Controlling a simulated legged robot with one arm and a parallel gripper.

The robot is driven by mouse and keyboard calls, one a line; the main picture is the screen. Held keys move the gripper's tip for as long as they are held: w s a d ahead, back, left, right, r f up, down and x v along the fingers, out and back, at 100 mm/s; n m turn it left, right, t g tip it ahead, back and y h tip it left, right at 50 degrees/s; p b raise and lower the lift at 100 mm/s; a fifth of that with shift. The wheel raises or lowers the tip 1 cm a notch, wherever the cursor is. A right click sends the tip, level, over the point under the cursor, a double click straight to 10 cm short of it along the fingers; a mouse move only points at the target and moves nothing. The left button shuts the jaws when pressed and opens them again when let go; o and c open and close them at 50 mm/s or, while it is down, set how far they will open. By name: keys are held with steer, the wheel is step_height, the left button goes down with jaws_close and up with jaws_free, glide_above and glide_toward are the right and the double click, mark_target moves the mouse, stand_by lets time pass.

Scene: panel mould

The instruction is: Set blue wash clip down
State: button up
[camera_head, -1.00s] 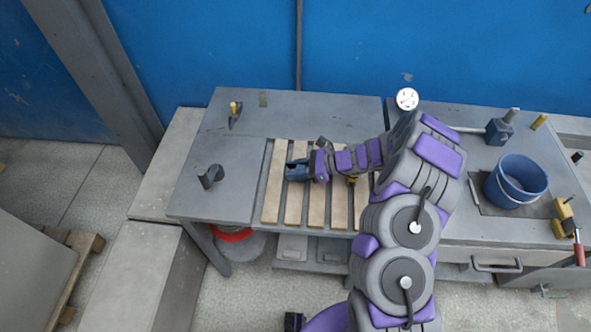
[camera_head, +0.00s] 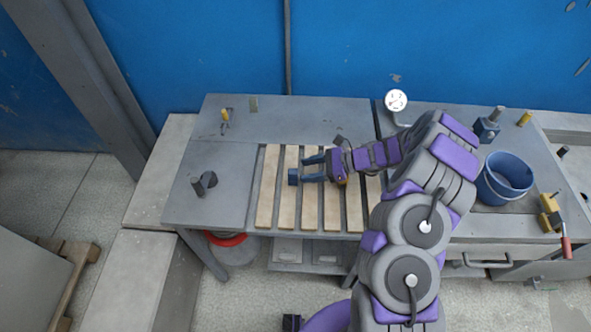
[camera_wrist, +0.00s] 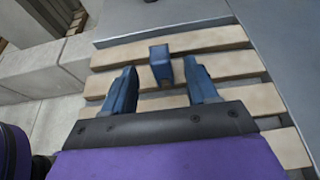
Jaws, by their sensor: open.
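The blue wash clip (camera_head: 293,177) sits on the wooden slats, near the left half of the slatted area. In the wrist view the clip (camera_wrist: 160,66) shows as a small blue block with a gap on each side. My gripper (camera_head: 304,169) is open, its two blue fingers pointing left toward the clip. In the wrist view my gripper (camera_wrist: 159,74) has its fingers spread on either side of the clip's line, touching neither side. The clip's underside is hidden.
The slats (camera_head: 266,205) are set into a grey bench (camera_head: 215,160). A dark knob (camera_head: 207,181) and a yellow-handled clamp (camera_head: 225,116) stand on its left part. A blue bucket (camera_head: 503,180), a yellow tool with a red handle (camera_head: 552,212) and a gauge (camera_head: 396,100) are at right.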

steer(key=shift+p+v, duration=0.3)
steer(key=shift+v, duration=1.95)
steer(key=s+a+r+n+g+h, duration=0.25)
steer(key=s+r+n, duration=0.25)
steer(key=s+r, duration=0.35)
steer(key=s+a+r+n+g+h, duration=0.2)
steer(key=s+a+r+n, duration=0.2)
steer(key=s+r+n, duration=0.4)
steer(key=s+d+r+n+h, duration=0.1)
steer(key=s+d+r+h, duration=0.1)
steer(key=s, duration=0.5)
steer(key=s+d+r+n+t+h, duration=0.1)
steer(key=s+d+n+h, duration=0.1)
steer(key=s+d+h, duration=0.2)
steer(key=s+d+r+n+t+h, duration=0.1)
steer(key=s+d+r+n+h, duration=0.1)
steer(key=s+d, duration=0.5)
steer(key=s+h, duration=0.1)
steer(key=s, duration=0.3)
steer(key=shift+r, duration=0.3)
